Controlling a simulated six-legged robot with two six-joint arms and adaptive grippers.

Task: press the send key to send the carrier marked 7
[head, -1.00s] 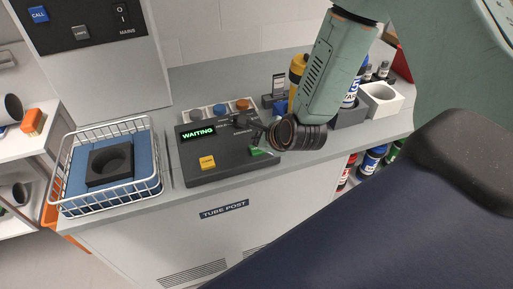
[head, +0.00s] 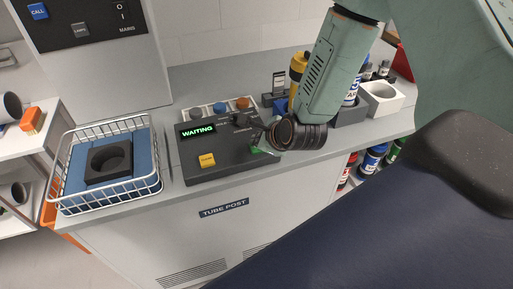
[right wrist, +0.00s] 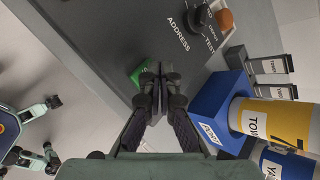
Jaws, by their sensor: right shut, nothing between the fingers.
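The dark control panel (head: 222,168) sits on the counter with a lit display reading WAITING (head: 198,131). The green key (head: 256,150) is at its right edge, partly hidden by my right gripper (head: 264,141). In the right wrist view the green key (right wrist: 139,72) shows beside the fingertips of my shut, empty right gripper (right wrist: 158,72). The tips are at the key; I cannot tell whether they touch it. A yellow carrier (right wrist: 258,116) with a dark mark resembling a 7 stands in a blue holder (right wrist: 222,100) at right. My left gripper is not in view.
A yellow key (head: 207,160) is on the panel's front. A wire basket (head: 158,183) with a dark ring block (head: 109,163) stands left. An address knob (right wrist: 198,20) is near the gripper.

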